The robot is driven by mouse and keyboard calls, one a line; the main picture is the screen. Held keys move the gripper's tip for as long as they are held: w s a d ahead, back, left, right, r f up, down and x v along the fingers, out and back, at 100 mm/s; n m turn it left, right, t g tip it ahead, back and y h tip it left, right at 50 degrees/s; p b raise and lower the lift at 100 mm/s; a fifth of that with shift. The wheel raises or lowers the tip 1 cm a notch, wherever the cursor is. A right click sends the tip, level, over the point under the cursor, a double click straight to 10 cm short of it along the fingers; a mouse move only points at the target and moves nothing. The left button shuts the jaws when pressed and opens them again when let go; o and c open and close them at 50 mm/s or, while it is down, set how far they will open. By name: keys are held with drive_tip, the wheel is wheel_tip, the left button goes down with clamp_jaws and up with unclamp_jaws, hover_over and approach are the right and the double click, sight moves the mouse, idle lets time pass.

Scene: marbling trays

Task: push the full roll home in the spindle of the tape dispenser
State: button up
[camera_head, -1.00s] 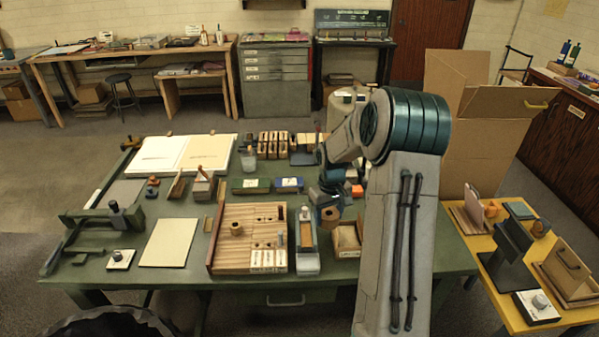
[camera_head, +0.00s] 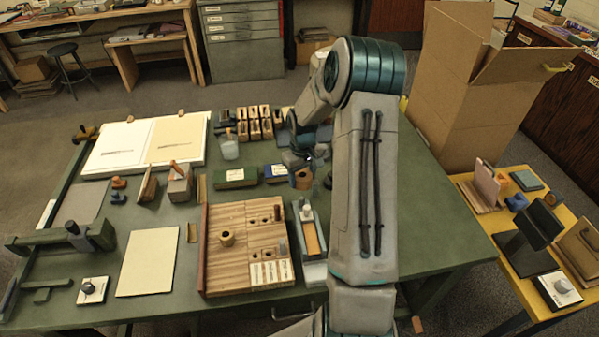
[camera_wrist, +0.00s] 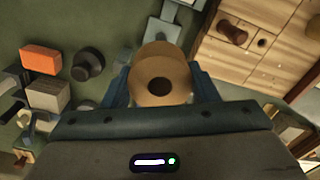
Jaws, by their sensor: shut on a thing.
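My gripper (camera_wrist: 160,90) is shut on a tan roll (camera_wrist: 177,78), with one finger on each side of it. The roll's round face and dark centre hole show in the wrist view. In the head view the roll (camera_head: 304,180) shows below my gripper, over the green table. A grey body (camera_wrist: 162,30) lies just past the roll in the wrist view, partly covered by it. I cannot tell whether it is the tape dispenser. No spindle can be made out, and I cannot tell whether the roll touches anything below.
A wooden tray (camera_head: 205,275) stands left of my gripper. A long grey holder with a tan strip (camera_head: 312,235) lies nearer. A black knob (camera_wrist: 88,65) and an orange block (camera_wrist: 40,60) are close by in the wrist view. Green and blue boxes stand left of the gripper.

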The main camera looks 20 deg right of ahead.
sight(302, 199)
drive_tip(key=shift+a, duration=0.15)
drive_tip(key=shift+f+b, duration=2.35)
drive_tip(key=shift+f, duration=0.55)
drive_tip(key=shift+f+b, duration=2.4)
drive_tip(key=shift+f, duration=0.35)
drive_tip(key=shift+s+f+b, duration=0.1)
drive_tip(key=shift+f+b, duration=0.05)
drive_tip(key=shift+b, duration=0.25)
idle(1.4)
idle(0.4)
